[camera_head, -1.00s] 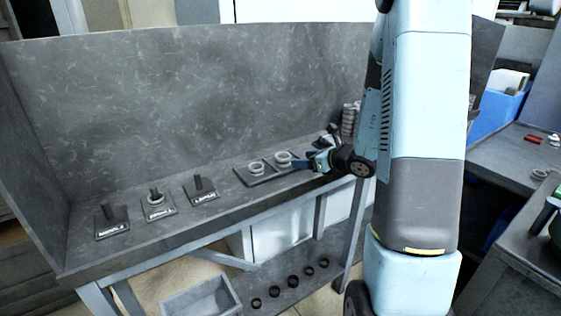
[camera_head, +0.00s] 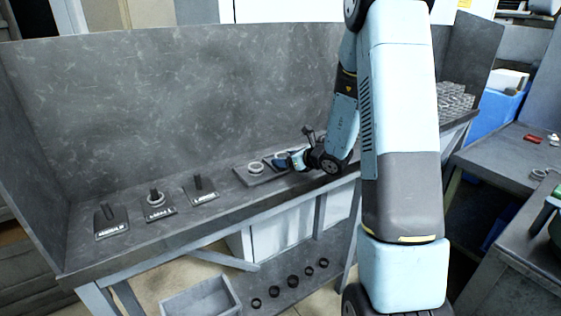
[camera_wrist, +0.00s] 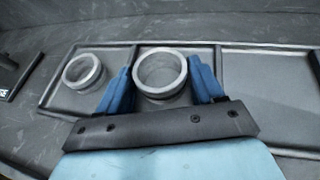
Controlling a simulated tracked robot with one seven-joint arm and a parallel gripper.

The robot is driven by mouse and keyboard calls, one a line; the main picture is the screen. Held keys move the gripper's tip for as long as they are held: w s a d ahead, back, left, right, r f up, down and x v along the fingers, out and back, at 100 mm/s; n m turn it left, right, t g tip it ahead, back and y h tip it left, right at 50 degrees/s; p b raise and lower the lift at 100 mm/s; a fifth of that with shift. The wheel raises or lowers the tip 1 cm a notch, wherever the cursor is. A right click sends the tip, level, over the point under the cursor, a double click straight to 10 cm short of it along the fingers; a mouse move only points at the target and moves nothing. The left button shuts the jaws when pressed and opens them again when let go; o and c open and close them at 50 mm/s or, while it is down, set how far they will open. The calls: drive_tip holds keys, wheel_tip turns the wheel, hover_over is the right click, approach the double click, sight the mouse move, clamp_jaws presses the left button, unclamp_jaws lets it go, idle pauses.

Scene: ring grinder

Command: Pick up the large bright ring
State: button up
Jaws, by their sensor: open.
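A large bright ring (camera_wrist: 160,90) sits in a compartment of a dark tray (camera_wrist: 268,68) in the wrist view. My gripper (camera_wrist: 160,74) is open, with one blue finger on each side of this ring. I cannot tell whether the fingers touch it. A second, smaller-looking bright ring (camera_wrist: 83,72) sits in the left compartment, outside the left finger. In the head view my gripper (camera_head: 284,162) is at the right part of the tray and hides the large ring. The other ring (camera_head: 255,168) shows to its left.
Three labelled peg stands stand left of the tray: far left (camera_head: 111,219), middle (camera_head: 157,204) with a ring on it, and right (camera_head: 201,189). A back panel (camera_head: 200,90) rises behind the bench. Stacked grey pieces (camera_head: 455,97) stand at the right end.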

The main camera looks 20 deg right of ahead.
drive_tip(key=shift+c, duration=0.5)
drive_tip(key=c, duration=0.7)
